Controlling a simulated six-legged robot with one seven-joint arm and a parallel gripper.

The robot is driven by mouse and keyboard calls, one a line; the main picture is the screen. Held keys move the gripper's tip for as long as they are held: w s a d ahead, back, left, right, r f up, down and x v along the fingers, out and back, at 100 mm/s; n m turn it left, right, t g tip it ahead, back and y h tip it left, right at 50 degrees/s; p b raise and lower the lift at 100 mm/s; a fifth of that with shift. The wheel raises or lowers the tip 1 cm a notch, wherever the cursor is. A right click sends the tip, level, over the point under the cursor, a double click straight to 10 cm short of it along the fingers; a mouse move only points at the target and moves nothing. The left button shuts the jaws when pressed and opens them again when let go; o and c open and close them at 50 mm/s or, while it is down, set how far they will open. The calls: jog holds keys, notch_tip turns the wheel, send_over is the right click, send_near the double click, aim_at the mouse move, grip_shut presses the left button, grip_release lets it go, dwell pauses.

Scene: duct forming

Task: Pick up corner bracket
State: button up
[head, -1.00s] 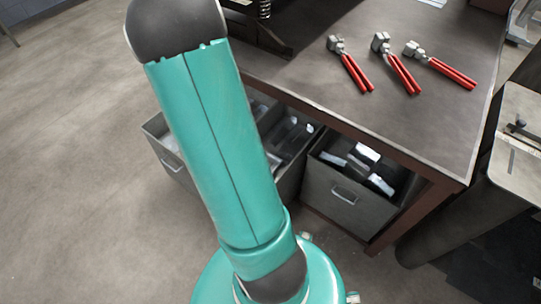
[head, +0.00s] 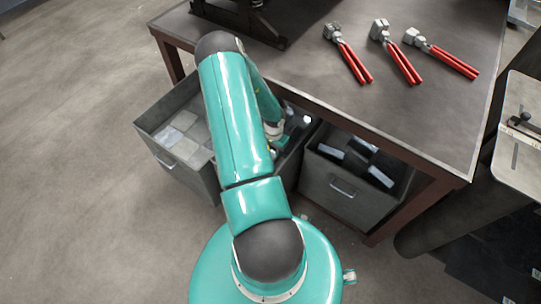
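I cannot single out a corner bracket. Small metal pieces lie in the open grey bins under the workbench, too small and partly hidden to name. The left bin (head: 180,172) holds flat pale pieces. The middle bin (head: 291,170) holds grey and pale pieces and is partly covered by my arm. The right bin (head: 340,190) holds dark and pale pieces. My arm reaches out and bends down, with its wrist end, and what seems to be my gripper (head: 281,143), low over the middle bin. Its fingers are hidden or too small to read, so I cannot tell whether they hold anything.
The workbench (head: 400,120) overhangs the bins, its edge close to the right of my forearm. Several things lie on it, including red-handled pliers (head: 350,55) and a dark metal stand (head: 248,15). A pale plate (head: 520,130) stands at right. The floor at left is clear.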

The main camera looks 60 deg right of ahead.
jog(key=f, duration=0.9)
jog(key=shift+w+a+f, duration=0.1)
jog(key=shift+w+f, duration=0.15)
jog(key=shift+f, duration=0.05)
grip_shut()
